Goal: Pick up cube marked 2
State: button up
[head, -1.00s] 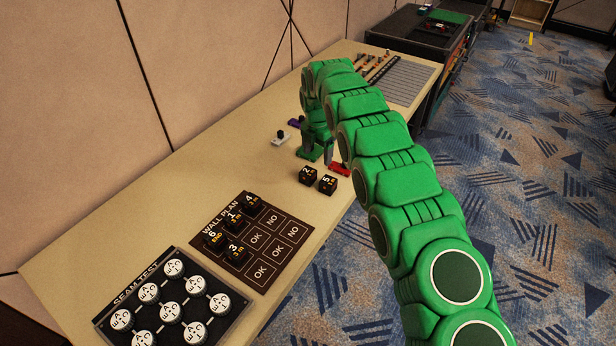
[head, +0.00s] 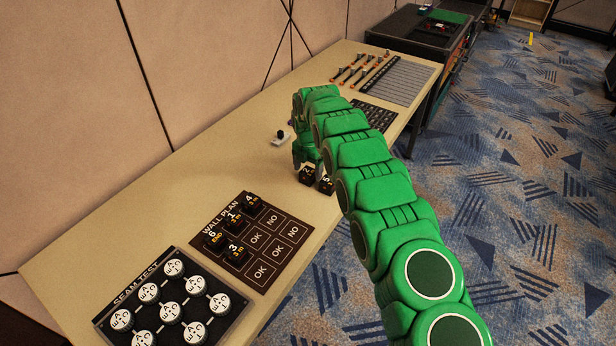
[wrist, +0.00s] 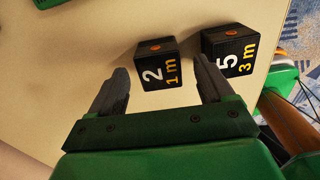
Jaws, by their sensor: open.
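The black cube marked 2 (head: 306,175) sits on the beige table, with "1 m" in yellow under its number. In the wrist view the cube (wrist: 159,66) lies ahead of and between the fingertips of my gripper (wrist: 162,85), a little nearer the right finger. My gripper is open and empty. The cube marked 5 (head: 326,184) stands just right of cube 2, and in the wrist view (wrist: 230,55) it is beyond the right finger with a narrow gap between the cubes. In the head view my arm hides most of my gripper.
The wall plan board (head: 262,274) holds several other black cubes nearer the camera. A seam test board (head: 238,311) with white round pieces is at the table's front. A small white switch (head: 281,138) stands behind. The table left of cube 2 is clear.

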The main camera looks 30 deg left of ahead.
notch_tip(320, 180, down, 2)
jog(key=shift+f, duration=0.15)
jog(key=c, duration=1.1)
jog(key=shift+o, duration=0.2)
